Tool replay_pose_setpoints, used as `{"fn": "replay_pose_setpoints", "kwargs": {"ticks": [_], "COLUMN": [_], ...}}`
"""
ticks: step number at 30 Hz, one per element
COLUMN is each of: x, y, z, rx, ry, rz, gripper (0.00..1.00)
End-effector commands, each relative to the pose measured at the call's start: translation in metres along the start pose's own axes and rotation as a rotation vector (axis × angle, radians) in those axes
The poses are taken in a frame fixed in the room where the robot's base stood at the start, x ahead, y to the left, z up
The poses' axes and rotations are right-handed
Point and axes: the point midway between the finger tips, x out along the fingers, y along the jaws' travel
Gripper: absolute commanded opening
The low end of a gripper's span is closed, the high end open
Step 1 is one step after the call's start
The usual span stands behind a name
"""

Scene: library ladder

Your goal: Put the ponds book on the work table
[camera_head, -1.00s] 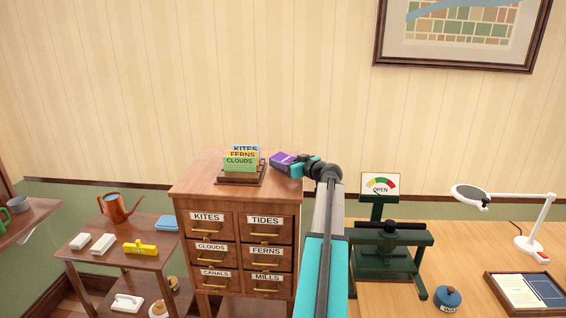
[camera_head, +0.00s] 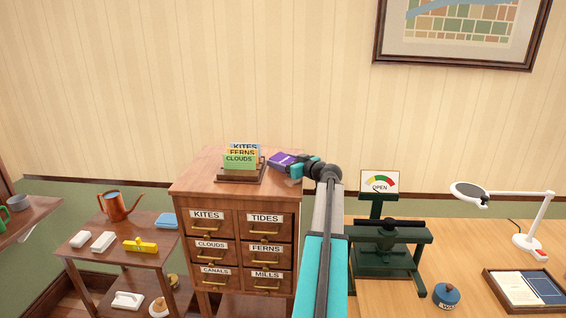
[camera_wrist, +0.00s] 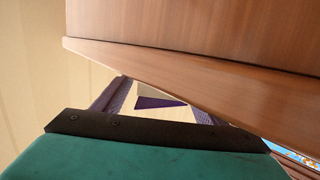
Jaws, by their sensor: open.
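A purple book (camera_head: 283,161) with pale lettering, too small to read, is at the right side of the wooden cabinet top, beside the card rack. My gripper (camera_head: 300,168), teal, is at the book's right end, with its jaws open. In the wrist view, purple strips and a cream and purple patch (camera_wrist: 155,101) show in front of my gripper, close to the cabinet's wooden edge. I cannot tell whether the jaws touch the book. The work table (camera_head: 460,240) is at the right, behind my arm.
The card cabinet (camera_head: 190,188) bears a rack of cards (camera_head: 240,163). A green press (camera_head: 390,245), a blue round pot (camera_head: 446,295), a tray (camera_head: 490,285) and a white lamp (camera_head: 535,230) stand on the table. A side shelf (camera_head: 140,262) with several items stands at the left.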

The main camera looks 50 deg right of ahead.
Motion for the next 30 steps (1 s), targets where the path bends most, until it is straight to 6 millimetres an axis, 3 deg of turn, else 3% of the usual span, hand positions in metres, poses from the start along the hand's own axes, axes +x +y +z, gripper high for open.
{"fn": "replay_pose_setpoints", "kwargs": {"ticks": [8,24,30], "x": [-0.011,-0.092,-0.113], "y": [0.000,-0.002,-0.001], "z": [-0.002,0.000,-0.002], "rx": [0.000,0.000,-0.001], "ry": [0.001,0.001,0.001], "rz": [0.002,0.001,0.000], "gripper": [0.65,0.65,0.65]}}
